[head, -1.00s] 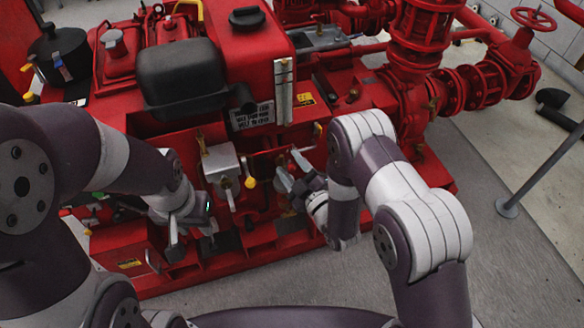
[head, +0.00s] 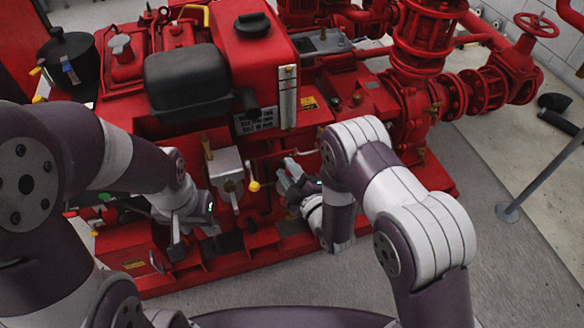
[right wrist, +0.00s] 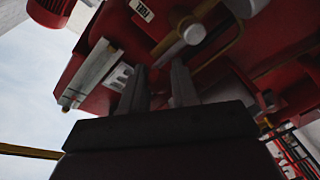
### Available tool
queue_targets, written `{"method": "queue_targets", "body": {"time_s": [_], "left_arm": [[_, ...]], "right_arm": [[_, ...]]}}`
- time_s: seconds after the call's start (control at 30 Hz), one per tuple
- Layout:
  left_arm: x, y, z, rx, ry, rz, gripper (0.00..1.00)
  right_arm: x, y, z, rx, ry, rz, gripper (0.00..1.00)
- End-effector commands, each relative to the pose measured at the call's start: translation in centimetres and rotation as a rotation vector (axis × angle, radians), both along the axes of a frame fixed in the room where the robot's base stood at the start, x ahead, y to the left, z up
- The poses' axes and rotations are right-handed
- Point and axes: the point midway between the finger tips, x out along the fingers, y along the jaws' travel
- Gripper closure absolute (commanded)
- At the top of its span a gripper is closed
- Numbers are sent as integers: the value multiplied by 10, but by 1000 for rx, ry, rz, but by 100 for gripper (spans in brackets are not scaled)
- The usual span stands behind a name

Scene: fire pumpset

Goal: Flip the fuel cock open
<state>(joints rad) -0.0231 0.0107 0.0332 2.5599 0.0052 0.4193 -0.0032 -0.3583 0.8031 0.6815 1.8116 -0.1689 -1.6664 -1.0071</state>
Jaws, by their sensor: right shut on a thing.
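The red pumpset carries a red fuel tank (head: 255,60) with a clear sight gauge (head: 287,95) on its front corner. In the right wrist view, a "FUEL" label (right wrist: 142,10) shows on red metal above a round pale fitting (right wrist: 194,33). A dark lever, apparently the fuel cock's (right wrist: 172,42), slants down from there towards my right fingers. My right gripper (head: 286,176) is below the gauge, shut on the lever. The exact contact is dark and partly hidden. My left gripper (head: 192,238) is open and empty, low in front of the engine.
A grey box (head: 226,168) and a yellow-knobbed lever (head: 254,186) stand between my grippers. The black muffler-like box (head: 187,78) is above. Red pipes and valves (head: 480,88) fill the right. A grey post (head: 510,210) stands on the open floor at right.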

Motion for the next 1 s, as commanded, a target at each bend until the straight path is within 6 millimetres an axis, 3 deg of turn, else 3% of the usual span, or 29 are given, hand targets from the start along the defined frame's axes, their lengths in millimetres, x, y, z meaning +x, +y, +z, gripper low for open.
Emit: {"method": "queue_targets", "body": {"time_s": [0.17,0.2,0.23,0.53,0.67,1.0], "left_arm": [[0,0,-1,0,0,0,64],[0,0,-1,0,0,0,64],[0,0,-1,0,0,0,64],[0,0,-1,0,0,0,64],[0,0,4,0,0,0,64],[0,0,22,0,0,0,64]], "right_arm": [[0,-2,-2,-2,4,-7,100],[0,-2,-3,-2,4,-7,58],[0,-2,-3,-2,4,-7,50],[-1,-2,-1,2,3,-4,50],[-10,-7,1,1,4,-4,50],[-78,-48,6,0,7,-8,50]]}}
